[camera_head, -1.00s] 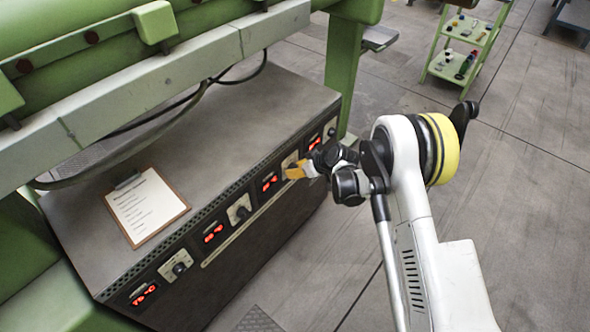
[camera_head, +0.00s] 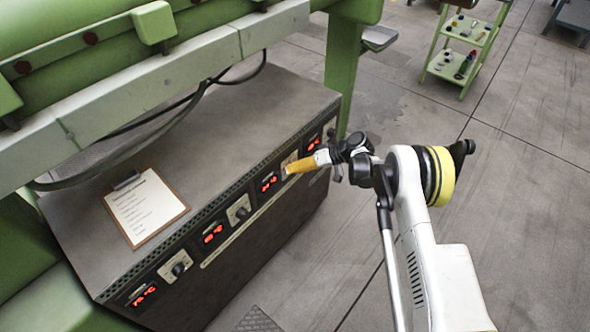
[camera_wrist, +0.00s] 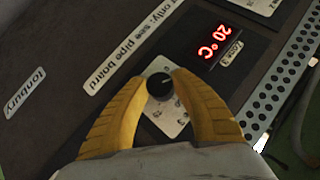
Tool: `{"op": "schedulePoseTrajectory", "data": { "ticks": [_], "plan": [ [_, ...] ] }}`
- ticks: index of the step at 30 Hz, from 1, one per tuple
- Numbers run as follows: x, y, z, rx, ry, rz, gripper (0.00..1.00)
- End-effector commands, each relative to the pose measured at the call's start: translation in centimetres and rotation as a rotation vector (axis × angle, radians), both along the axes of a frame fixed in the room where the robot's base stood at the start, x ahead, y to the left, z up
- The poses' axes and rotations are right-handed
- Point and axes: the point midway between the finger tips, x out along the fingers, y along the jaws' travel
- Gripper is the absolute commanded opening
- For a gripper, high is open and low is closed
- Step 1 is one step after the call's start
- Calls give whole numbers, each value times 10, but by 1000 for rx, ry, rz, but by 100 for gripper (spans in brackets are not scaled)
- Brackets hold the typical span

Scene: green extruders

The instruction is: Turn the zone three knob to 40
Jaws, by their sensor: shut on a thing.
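The zone three knob (camera_wrist: 159,86) is a small black round knob with a white pointer mark, on a pale dial plate (camera_wrist: 172,122) in the wrist view. The red display (camera_wrist: 212,38) beside it reads 20 °C above a "Zone 3" label (camera_wrist: 231,52). My gripper (camera_wrist: 161,78) has its yellow fingers on both sides of the knob, shut on it. In the head view my gripper (camera_head: 289,169) reaches the front panel at the third dial from the near end. The fingers hide part of the dial scale, and the knob is hidden there.
The control cabinet (camera_head: 236,118) carries other dials and red displays in a row. A clipboard (camera_head: 146,208) lies on its top. A green machine leg (camera_head: 343,70) stands behind. Open floor (camera_head: 520,200) is at the right, with a green shelf cart (camera_head: 468,50) farther back.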

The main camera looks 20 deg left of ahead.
Motion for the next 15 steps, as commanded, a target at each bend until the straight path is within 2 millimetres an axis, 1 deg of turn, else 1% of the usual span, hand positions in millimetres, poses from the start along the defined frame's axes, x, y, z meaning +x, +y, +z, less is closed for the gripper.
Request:
{"op": "schedulePoseTrajectory", "data": {
  "ticks": [14, 15],
  "plan": [
    [-2, 2, 0, 6, 15, 6, 1],
    [-3, 2, 0, 6, 15, 6, 37]
  ]
}}
